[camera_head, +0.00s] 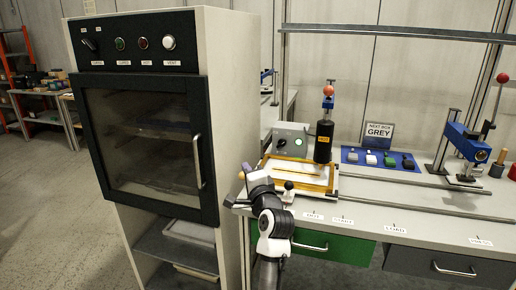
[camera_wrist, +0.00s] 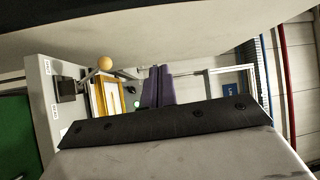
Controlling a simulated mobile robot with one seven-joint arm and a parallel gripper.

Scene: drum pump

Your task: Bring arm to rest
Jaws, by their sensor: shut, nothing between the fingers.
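My gripper (camera_wrist: 158,72) shows in the wrist view as two purple fingers close together, shut and empty. In the head view its purple tip (camera_head: 244,168) shows near the bench's left front corner, beside the cabinet. Parts of the gripper are hidden behind the wrist there. In the wrist view, a large dark-edged grey part of mine fills the bottom.
A tall cabinet (camera_head: 222,110) with a closed glazed door stands left. The bench (camera_head: 400,205) holds a yellow-framed tray (camera_head: 302,176), a black cylinder (camera_head: 323,142), a control box (camera_head: 289,140), a blue mat (camera_head: 352,155) and a blue press (camera_head: 464,143). Open floor (camera_head: 45,205) lies left.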

